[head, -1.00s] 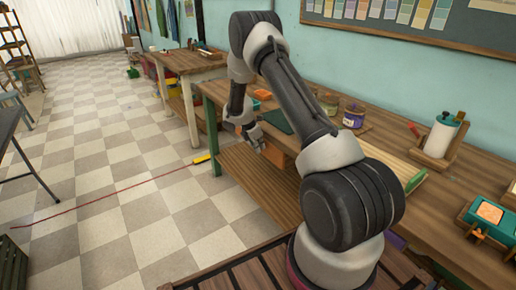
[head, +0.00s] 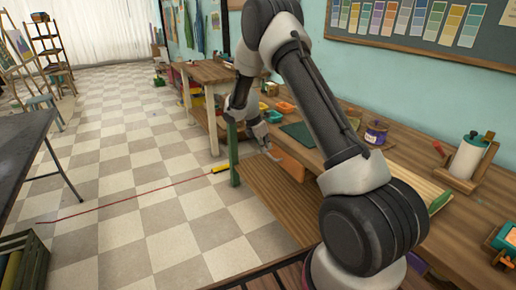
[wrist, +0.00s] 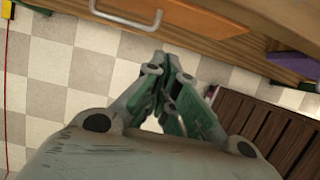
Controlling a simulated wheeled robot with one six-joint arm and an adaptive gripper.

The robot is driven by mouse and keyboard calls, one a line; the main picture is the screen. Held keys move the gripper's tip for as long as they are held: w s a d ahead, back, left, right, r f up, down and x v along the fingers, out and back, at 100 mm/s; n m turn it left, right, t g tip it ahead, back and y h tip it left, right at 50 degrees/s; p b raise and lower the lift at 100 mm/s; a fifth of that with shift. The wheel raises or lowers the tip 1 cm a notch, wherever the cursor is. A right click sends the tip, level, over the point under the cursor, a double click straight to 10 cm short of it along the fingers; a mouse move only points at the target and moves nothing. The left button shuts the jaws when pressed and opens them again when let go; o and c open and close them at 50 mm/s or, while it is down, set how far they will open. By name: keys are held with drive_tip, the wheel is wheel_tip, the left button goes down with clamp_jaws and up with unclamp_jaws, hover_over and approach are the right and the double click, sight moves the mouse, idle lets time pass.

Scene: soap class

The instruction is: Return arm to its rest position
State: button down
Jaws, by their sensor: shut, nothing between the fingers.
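My arm reaches out over the front side of the wooden workbench (head: 345,135) and bends down at its far end. My gripper (head: 277,158) hangs in front of the bench edge, above the slatted lower shelf (head: 275,200). In the wrist view its green-padded fingers (wrist: 165,62) come together at the tips with nothing between them. The bench front with a drawer handle (wrist: 130,12) lies just beyond the fingertips there.
A green crate (head: 22,265) and a dark table (head: 20,150) are at left. The checkered floor (head: 135,170) between is mostly clear.

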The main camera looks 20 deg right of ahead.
drive_tip(key=s+f+m+g, duration=0.1)
drive_tip(key=s+m+g, duration=0.1)
drive_tip(key=s+m, duration=0.5)
drive_tip(key=s+a+r+m+t+y, duration=0.2)
drive_tip(key=s+r+m, duration=0.4)
drive_tip(key=s+r, duration=0.9)
drive_tip(key=s+a+r+m+t+y, duration=0.2)
drive_tip(key=s+r+m, duration=0.4)
drive_tip(key=s+r, duration=0.9)
drive_tip(key=shift+s+r+t, duration=0.25)
drive_tip(key=shift+s+t, duration=0.55)
drive_tip(key=shift+s, duration=2.05)
